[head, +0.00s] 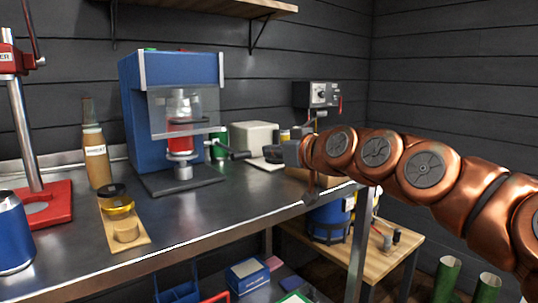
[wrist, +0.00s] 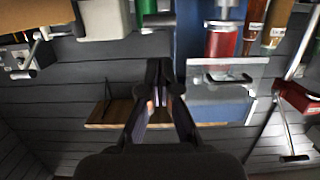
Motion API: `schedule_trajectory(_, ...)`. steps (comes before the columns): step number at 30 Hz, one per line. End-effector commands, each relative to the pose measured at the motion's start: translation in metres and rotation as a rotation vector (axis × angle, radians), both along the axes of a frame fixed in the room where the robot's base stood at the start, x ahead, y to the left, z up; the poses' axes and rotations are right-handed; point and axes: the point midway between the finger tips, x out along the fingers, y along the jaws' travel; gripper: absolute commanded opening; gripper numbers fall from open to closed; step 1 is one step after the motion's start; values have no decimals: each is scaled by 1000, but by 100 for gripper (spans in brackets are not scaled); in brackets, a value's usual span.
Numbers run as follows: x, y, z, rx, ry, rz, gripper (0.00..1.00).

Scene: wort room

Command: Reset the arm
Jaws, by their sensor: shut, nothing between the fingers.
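My gripper (wrist: 158,68) shows in the wrist view as two dark fingers drawn together, with nothing held between them. The wrist picture is upside down, with the wall shelf (wrist: 110,113) low in it. In the head view my copper arm reaches in from the right, above the right end of the steel bench (head: 215,212). The fingers are hard to make out there against the things behind. The blue machine (head: 150,110) stands to the left of the arm's end, and its red vessel also shows in the wrist view (wrist: 222,42).
A red press stand (head: 45,205), brown bottle (head: 96,157), wooden holder (head: 126,232) and blue can (head: 12,235) stand on the bench's left side. A pale box (head: 254,137) is at the back. A grey wall box (head: 316,95) hangs behind my arm. A low wooden table (head: 410,250) is below.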

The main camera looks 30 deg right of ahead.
Motion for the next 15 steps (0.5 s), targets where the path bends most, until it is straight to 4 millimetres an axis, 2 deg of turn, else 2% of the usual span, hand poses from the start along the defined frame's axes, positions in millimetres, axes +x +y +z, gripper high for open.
schedule_trajectory(15, -6, -7, -3, 0, -1, -8, 0)
